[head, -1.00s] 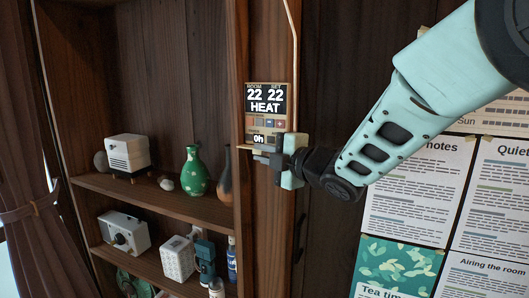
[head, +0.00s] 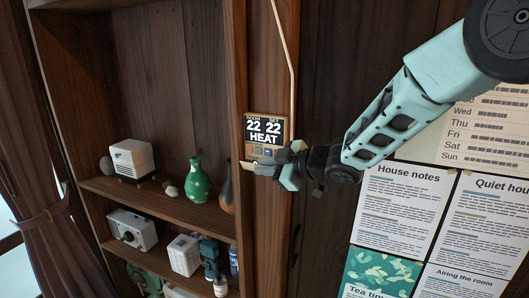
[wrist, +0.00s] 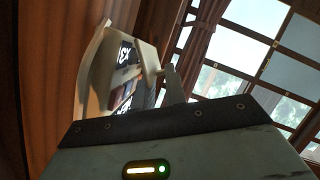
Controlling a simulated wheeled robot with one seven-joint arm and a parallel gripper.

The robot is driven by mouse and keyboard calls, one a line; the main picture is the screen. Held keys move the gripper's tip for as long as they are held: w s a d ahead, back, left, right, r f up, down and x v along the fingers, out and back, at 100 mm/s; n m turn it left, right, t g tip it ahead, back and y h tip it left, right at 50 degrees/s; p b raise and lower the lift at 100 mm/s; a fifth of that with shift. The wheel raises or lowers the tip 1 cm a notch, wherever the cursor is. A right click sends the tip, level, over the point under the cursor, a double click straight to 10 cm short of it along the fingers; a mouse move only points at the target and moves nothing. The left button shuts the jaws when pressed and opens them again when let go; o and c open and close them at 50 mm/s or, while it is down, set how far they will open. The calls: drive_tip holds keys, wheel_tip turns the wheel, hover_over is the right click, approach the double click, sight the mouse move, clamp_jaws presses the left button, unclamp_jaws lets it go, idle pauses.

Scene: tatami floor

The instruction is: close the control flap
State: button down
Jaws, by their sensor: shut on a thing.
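The wall control panel (head: 265,131) hangs on the wooden post and reads room 22, set 22, HEAT. It also shows at a steep angle in the wrist view (wrist: 125,55). The control flap (head: 259,164) shows as a pale edge at the panel's lower end, standing out from it, partly open. My gripper (head: 278,166) is at the panel's lower right and is shut on the flap. It hides the lower controls and most of the flap. A grey finger (wrist: 173,85) shows beside the panel in the wrist view.
A thin pipe (head: 287,50) runs down the post to the panel. To the left are wooden shelves (head: 155,204) with a green vase (head: 199,181), a dark vase and small devices. Paper notices (head: 401,205) cover the wall at right, behind my arm.

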drive_tip(key=m+g+p, duration=0.1)
drive_tip(key=p, duration=0.1)
drive_tip(key=shift+w+d+r+p, duration=0.1)
drive_tip(key=shift+w+p, duration=0.1)
drive_tip(key=shift+p, duration=0.2)
